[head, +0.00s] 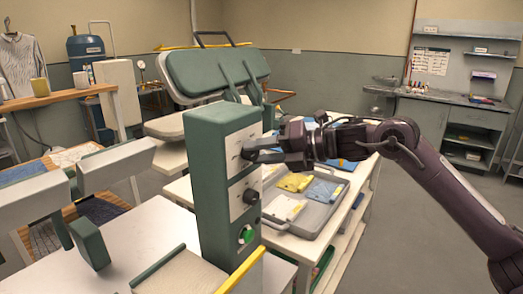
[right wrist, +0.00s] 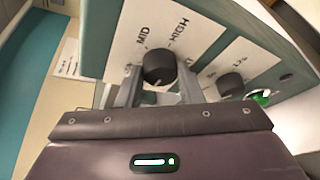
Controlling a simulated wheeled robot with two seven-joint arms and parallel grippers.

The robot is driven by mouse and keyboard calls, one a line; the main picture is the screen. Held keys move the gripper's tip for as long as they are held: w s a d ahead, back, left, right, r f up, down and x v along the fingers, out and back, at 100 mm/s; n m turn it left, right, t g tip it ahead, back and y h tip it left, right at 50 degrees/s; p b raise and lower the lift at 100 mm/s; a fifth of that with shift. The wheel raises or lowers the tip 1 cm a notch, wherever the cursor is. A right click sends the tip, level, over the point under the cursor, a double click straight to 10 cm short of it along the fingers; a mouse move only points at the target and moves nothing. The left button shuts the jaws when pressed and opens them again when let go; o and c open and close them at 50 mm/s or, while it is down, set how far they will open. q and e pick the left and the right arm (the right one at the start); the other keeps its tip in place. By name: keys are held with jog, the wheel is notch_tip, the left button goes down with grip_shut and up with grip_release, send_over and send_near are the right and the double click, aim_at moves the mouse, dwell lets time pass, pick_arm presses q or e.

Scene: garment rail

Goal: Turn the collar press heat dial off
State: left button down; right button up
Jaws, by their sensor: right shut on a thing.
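The collar press control box (head: 205,190) is a tall green housing with white panels on its right face. My right gripper (head: 262,150) reaches in from the right and is at the upper panel. In the right wrist view its two fingers stand on either side of a round black heat dial (right wrist: 159,66), shut on it. The labels MID and HIGH show above this dial; a smaller mark at its left is hard to read. The dial's pointer setting is not clear. In the head view the fingers hide most of the dial. My left gripper is not in view.
A second black dial (head: 250,196) sits below, with a green button (head: 246,235) under it. Press parts (head: 120,165) with green pads stand at left. A grey tray (head: 318,218) of folded garments lies close behind the box, under my right arm. Floor at right is clear.

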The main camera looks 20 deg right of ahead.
jog(key=shift+n, duration=0.3)
jog(key=shift+f, duration=0.1)
jog(key=o, duration=1)
jog(key=shift+c, duration=0.2)
jog(key=shift+s, duration=0.1)
jog(key=shift+s+d, duration=0.15)
jog(key=shift+d, duration=0.25)
jog(key=b+v, duration=0.2)
jog(key=v, duration=0.5)
jog(key=shift+a+r, duration=0.15)
jog(key=shift+r, duration=0.1)
